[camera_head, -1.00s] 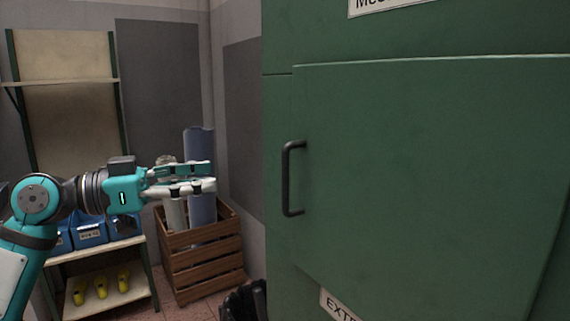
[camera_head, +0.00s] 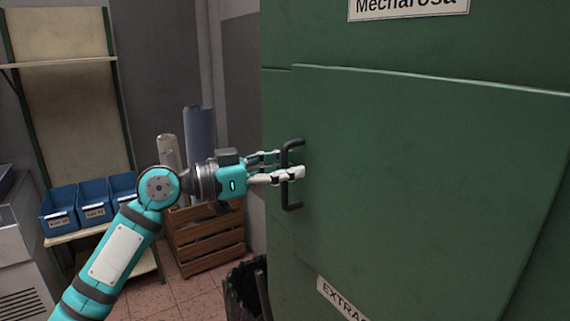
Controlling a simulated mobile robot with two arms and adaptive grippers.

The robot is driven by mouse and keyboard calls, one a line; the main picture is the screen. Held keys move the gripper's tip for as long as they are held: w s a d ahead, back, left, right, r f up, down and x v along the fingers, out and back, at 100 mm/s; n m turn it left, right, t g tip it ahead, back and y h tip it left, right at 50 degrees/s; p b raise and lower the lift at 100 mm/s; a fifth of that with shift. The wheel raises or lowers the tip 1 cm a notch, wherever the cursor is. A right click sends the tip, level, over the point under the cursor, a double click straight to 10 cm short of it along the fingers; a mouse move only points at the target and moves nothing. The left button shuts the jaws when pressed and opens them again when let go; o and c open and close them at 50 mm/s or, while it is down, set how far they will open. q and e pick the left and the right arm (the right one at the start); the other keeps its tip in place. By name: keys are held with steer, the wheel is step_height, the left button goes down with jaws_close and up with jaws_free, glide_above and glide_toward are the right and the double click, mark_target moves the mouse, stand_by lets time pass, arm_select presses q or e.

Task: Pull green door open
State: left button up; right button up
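The green door (camera_head: 420,190) fills the right side of the view and looks closed. Its dark vertical handle (camera_head: 292,198) is near the door's left edge. My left gripper (camera_head: 284,166) is at the handle's middle, reaching in from the left. One finger passes in front of the handle bar and the other behind it. A gap shows between the fingers, so the gripper looks open around the bar. Whether either finger touches the bar cannot be told. My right gripper is not in view.
A wooden crate (camera_head: 205,240) with upright rolls stands behind my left arm. A shelf (camera_head: 60,62) with blue bins (camera_head: 95,200) is at the left. A dark bin (camera_head: 245,290) sits on the floor below the handle, beside the green cabinet.

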arm_select(q)
steer(key=shift+c, duration=0.4)
jaws_close()
